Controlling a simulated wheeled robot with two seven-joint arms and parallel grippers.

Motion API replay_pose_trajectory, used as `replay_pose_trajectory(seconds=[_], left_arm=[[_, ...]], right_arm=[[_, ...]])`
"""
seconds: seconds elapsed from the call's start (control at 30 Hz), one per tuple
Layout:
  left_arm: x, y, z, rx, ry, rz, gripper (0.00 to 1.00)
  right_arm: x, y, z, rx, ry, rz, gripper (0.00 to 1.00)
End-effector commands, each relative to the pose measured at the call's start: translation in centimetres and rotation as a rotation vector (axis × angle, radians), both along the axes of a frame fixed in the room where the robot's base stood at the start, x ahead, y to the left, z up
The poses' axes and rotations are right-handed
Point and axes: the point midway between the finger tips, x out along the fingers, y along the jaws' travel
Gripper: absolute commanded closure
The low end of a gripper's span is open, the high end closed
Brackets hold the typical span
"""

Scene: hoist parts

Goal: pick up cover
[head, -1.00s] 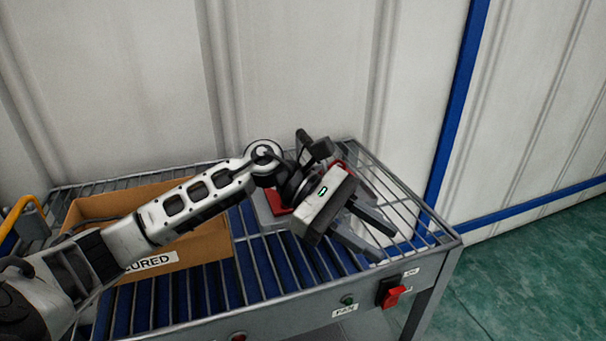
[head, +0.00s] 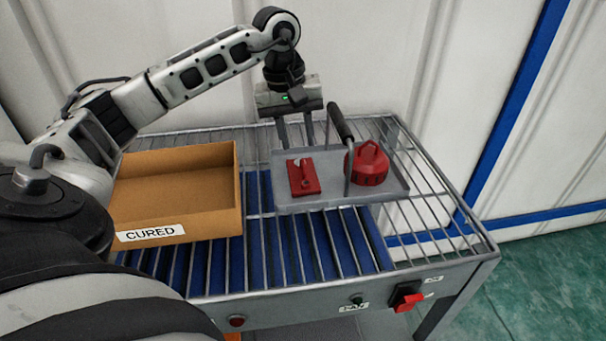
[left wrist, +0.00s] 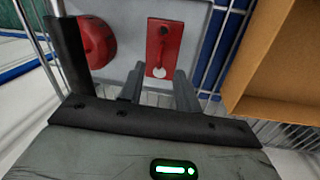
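Two red parts lie in a shallow grey tray (head: 330,199); I cannot tell for sure which one is the cover. One is a flat rectangular red plate (head: 304,177) with a small raised fitting. The other is a round red housing (head: 367,164) with a loop on top, to its right. My left gripper (head: 297,146) points down at the tray's back edge, just behind the plate, open and empty. In the left wrist view the plate (left wrist: 163,45) shows beyond the parted fingers (left wrist: 160,80), and the housing (left wrist: 97,42) is at upper left. My right gripper is out of view.
A black-gripped handle (head: 341,123) on a grey rod rises over the tray between the parts. A brown box labelled CURED (head: 190,222) stands left on the roller table (head: 265,260). A red switch (head: 407,300) is on the front edge. A wall is close behind.

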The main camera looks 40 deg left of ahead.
Motion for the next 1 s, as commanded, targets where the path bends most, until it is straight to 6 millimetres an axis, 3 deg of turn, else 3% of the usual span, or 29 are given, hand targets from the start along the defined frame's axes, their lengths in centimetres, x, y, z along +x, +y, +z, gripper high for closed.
replay_pose_trajectory(seconds=[0.27,0.53,0.83,0.93,1.0], left_arm=[[0.0,-0.4,-2.2,-0.001,0.003,-0.001,0.67],[0.0,-1.1,-5.9,-0.001,0.002,0.000,0.67],[0.1,-1.2,-6.4,-0.001,-0.001,0.000,0.67],[0.1,-1.2,-6.3,-0.001,-0.001,0.000,0.95],[0.1,-1.2,-6.3,-0.001,-0.001,0.000,1.00]], right_arm=[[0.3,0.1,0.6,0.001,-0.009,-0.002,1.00],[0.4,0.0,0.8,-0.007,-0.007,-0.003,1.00],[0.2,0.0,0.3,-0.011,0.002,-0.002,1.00],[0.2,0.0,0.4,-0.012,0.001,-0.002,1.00],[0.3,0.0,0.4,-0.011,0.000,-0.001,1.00]])
